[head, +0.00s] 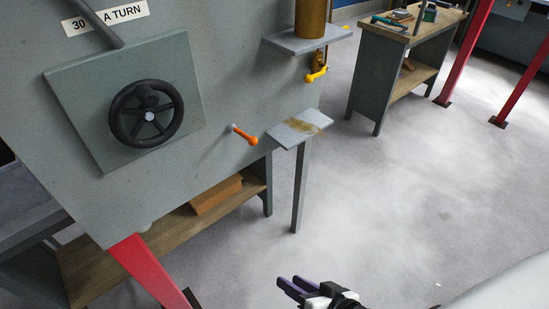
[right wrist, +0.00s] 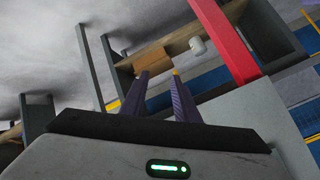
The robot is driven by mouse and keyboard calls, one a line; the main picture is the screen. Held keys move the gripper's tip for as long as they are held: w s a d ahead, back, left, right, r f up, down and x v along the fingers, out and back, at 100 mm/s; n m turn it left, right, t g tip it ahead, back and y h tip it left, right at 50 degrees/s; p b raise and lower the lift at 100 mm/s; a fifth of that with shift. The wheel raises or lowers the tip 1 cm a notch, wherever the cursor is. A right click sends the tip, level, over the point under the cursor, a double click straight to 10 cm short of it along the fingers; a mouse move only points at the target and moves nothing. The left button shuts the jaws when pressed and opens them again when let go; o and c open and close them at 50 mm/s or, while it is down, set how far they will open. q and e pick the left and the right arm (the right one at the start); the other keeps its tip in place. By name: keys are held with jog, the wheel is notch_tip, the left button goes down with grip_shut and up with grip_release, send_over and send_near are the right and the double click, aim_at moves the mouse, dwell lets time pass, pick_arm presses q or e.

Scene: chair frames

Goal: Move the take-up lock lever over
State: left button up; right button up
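An orange-handled lever (head: 245,135) sticks out low on the grey machine panel (head: 215,75) in the head view, its orange end pointing down and right. A yellow-handled lever (head: 317,75) hangs below a small bracket further right. I cannot tell from any label which one is the take-up lock lever. My right gripper (head: 290,283) is low in front of the panel, well apart from both levers. Its two purple fingers also show in the right wrist view (right wrist: 160,75), spread with nothing held between them. My left gripper is out of view.
A black handwheel (head: 146,114) is on the panel's left. A small grey stand (head: 299,185) rises beside the orange lever. A red leg (head: 145,270) and a wooden shelf (head: 150,235) are below. A workbench (head: 385,70) stands behind.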

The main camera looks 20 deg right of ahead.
jog(key=w+r+m+t+y, duration=0.1)
jog(key=w+r+m+t, duration=0.1)
jog(key=w+r+m, duration=0.5)
jog(key=m+t+y, duration=0.1)
jog(key=m+t, duration=0.5)
jog(key=m, duration=1.6)
send_near(256, 144)
jog(key=shift+w+r, duration=0.15)
jog(key=shift+w, duration=0.45)
jog(key=x, duration=0.8)
jog(key=shift+a, duration=0.15)
jog(key=shift+c, duration=0.4)
jog(key=c, duration=0.5)
